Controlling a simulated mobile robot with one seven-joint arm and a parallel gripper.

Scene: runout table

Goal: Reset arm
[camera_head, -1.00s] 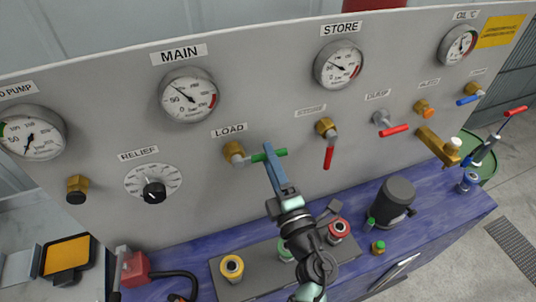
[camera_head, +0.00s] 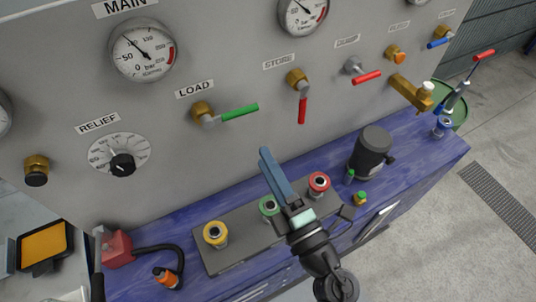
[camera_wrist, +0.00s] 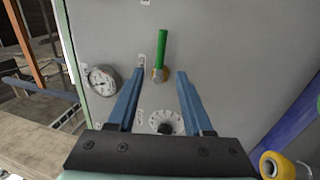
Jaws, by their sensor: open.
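My gripper (camera_head: 265,152) is at the end of my arm, in front of the panel and above the bench in the head view. Its two blue fingers are apart with nothing between them in the wrist view (camera_wrist: 159,73). The green LOAD lever (camera_head: 239,112) points right and slightly up on its brass valve, clear of my gripper. In the wrist view the green lever (camera_wrist: 160,48) shows beyond the fingertips, between them and apart from them.
The grey panel (camera_head: 215,60) carries gauges, the RELIEF knob (camera_head: 122,164) and a red STORE lever (camera_head: 302,110) pointing down. Yellow, green and red fittings stand on a grey block (camera_head: 222,263) on the blue bench. A dark cylinder (camera_head: 371,150) stands to the right.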

